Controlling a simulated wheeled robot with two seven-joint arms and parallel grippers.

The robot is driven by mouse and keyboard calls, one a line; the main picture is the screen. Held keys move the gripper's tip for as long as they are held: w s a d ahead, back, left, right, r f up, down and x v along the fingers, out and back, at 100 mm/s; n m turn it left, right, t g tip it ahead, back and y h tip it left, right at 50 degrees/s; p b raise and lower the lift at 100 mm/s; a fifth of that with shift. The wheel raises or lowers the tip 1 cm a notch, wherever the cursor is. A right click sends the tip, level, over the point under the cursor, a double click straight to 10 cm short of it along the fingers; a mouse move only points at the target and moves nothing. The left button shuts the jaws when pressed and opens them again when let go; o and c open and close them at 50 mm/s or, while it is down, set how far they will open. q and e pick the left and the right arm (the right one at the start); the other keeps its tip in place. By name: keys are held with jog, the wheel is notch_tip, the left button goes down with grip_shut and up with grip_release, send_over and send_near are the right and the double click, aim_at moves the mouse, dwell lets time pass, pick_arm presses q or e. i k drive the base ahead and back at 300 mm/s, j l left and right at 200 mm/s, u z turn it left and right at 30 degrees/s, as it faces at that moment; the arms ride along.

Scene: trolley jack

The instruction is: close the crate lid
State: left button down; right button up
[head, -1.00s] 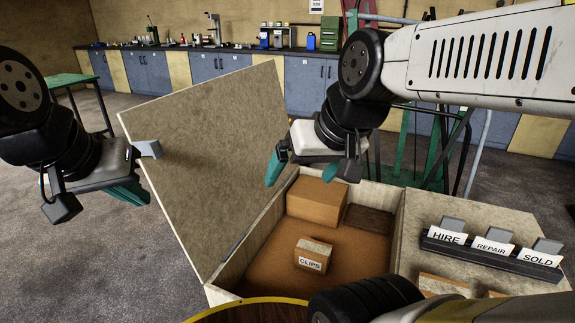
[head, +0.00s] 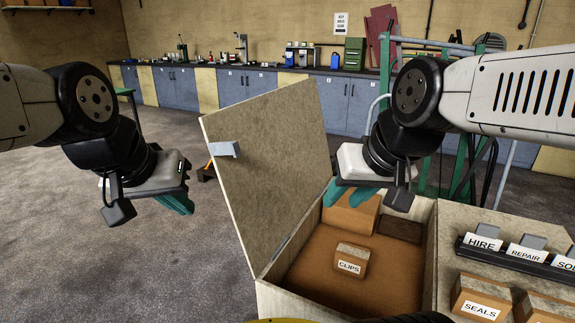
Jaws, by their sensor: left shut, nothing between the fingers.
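The crate lid (head: 270,160) is a large speckled board standing raised on the left side of the open crate (head: 272,298). It leans up and outward, with a small grey handle block (head: 224,149) on its outer face near the left edge. My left gripper (head: 178,204) is shut and empty, left of the lid and apart from it. My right gripper (head: 349,198) is over the crate's far part, right of the lid. Its green fingertips look apart, with nothing seen between them. Inside the crate are a CLIPS box (head: 351,260) and a larger brown box (head: 350,216).
Right of the crate opening, a speckled surface (head: 465,222) bears a dark holder with HIRE, REPAIR and SOLD cards (head: 525,254) and a SEALS box (head: 480,297). Green stands and pipes rise behind my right arm.

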aim_at(270, 153)
jog(key=j+z, duration=0.45)
jog(key=j, duration=0.3)
jog(key=j+z, duration=0.4)
jog(key=j, duration=0.35)
jog(key=i+j+z, duration=0.2)
jog(key=j+z, duration=0.2)
jog(key=j, duration=0.4)
jog(key=i+j+z, duration=0.15)
jog(key=j+z, duration=0.25)
jog(key=j, duration=0.45)
jog(key=j+z, duration=0.35)
jog(key=j, duration=0.5)
jog(key=k+u, duration=0.1)
jog(key=u, duration=0.15)
jog(key=l+u, duration=0.1)
jog(key=l, duration=0.2)
